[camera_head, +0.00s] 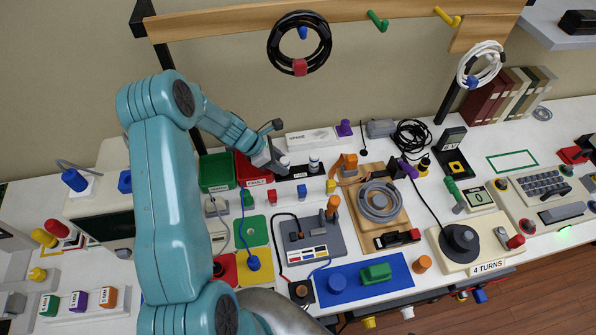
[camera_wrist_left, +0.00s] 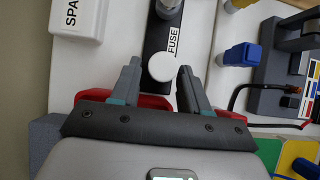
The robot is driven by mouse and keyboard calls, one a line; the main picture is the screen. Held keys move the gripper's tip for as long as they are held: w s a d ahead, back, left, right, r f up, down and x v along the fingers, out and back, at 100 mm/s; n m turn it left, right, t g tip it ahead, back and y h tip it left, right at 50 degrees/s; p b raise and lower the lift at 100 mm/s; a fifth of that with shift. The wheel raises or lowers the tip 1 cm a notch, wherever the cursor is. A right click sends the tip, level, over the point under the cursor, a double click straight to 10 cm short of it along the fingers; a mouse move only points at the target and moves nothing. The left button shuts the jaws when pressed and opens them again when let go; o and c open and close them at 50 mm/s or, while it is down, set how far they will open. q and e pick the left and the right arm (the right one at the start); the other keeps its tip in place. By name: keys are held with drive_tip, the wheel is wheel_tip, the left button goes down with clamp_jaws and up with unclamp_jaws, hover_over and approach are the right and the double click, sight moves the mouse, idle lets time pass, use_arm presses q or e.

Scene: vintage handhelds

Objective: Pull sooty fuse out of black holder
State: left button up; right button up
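The black holder (camera_head: 299,171) is a dark strip at the back of the bench, marked FUSE; it also shows in the left wrist view (camera_wrist_left: 157,38). One fuse (camera_head: 314,162) stands upright in it toward the right. A second fuse, with a round white cap (camera_wrist_left: 161,67), is by my left gripper (camera_head: 276,164). In the left wrist view my left gripper (camera_wrist_left: 160,72) is open, its fingers on either side of this cap with small gaps. The cap hides its body, so I cannot see soot on it. My right gripper is not in view.
A white SPARE box (camera_head: 310,138) stands just behind the holder. A red bin (camera_head: 252,170) and a green bin (camera_head: 216,171) are left of it. Small red and blue blocks, a grey console (camera_head: 310,242) and an orange-handled device (camera_head: 348,164) stand nearby.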

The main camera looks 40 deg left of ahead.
use_arm(q)
drive_tip(key=c, duration=0.5)
clamp_jaws()
drive_tip(key=shift+o, duration=1.5)
unclamp_jaws()
clamp_jaws()
drive_tip(key=shift+r+p, duration=0.75)
drive_tip(key=shift+r, duration=0.15)
wheel_tip(320, 180, up, 5)
drive_tip(key=p, duration=0.3)
drive_tip(key=shift+f+p, duration=0.15)
drive_tip(key=shift+p, duration=0.2)
